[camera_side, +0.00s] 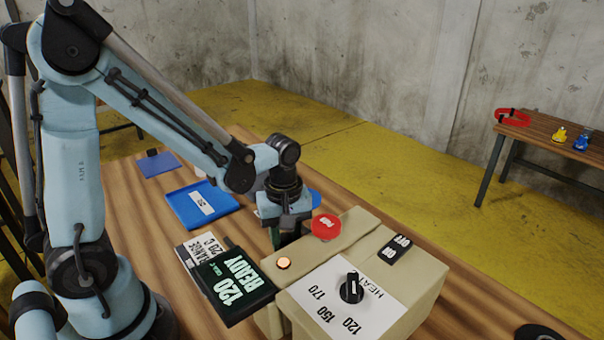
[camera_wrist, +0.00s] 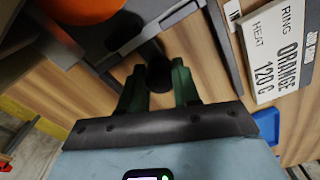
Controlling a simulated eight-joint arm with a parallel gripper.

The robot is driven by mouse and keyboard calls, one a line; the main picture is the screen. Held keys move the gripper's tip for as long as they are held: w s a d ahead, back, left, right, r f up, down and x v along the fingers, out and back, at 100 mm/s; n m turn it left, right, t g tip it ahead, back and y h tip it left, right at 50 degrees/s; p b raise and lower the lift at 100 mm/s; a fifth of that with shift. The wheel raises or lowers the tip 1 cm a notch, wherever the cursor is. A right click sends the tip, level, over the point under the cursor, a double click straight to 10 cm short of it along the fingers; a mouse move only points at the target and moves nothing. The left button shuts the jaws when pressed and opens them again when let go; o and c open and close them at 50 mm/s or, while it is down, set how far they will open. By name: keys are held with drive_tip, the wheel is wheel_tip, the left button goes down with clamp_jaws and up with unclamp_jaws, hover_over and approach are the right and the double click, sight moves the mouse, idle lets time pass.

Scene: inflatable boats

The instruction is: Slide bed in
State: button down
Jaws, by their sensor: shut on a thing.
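The beige machine (camera_side: 425,292) stands at the front of the table, with a heat dial (camera_side: 351,288), an ON/OFF switch (camera_side: 397,249) and a red round knob (camera_side: 326,227) on it. Its display (camera_side: 233,280) reads 120 READY. My gripper (camera_side: 277,238) is low behind the machine, fingers pointing down. In the wrist view its green fingers (camera_wrist: 158,88) are shut on a dark handle (camera_wrist: 151,76) beside a grey edge, seemingly the bed (camera_wrist: 178,14). How far the bed stands out cannot be told; the machine and arm hide it in the side view.
A card (camera_side: 190,249) reading ORANGE 120 C lies beside the display. A blue tray (camera_side: 182,211) and a blue sheet (camera_side: 158,164) lie farther back on the wooden table. A far bench (camera_side: 550,138) holds a red ring (camera_side: 512,118) and small yellow and blue things.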

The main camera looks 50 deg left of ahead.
drive_tip(key=shift+d, duration=0.3)
drive_tip(key=c, duration=0.8)
unclamp_jaws()
drive_tip(key=shift+a, duration=0.1)
wheel_tip(320, 180, up, 12)
drive_tip(key=s+m+t, duration=0.1)
drive_tip(key=m+t, duration=0.1)
drive_tip(key=m, duration=0.2)
drive_tip(key=s+m+t, duration=0.1)
drive_tip(key=m+t, duration=0.1)
drive_tip(key=m, duration=0.3)
drive_tip(key=s+m+t, duration=0.1)
drive_tip(key=m+t, duration=0.2)
drive_tip(key=m, duration=0.1)
drive_tip(key=shift+f+m, duration=0.25)
drive_tip(key=shift+m, duration=0.05)
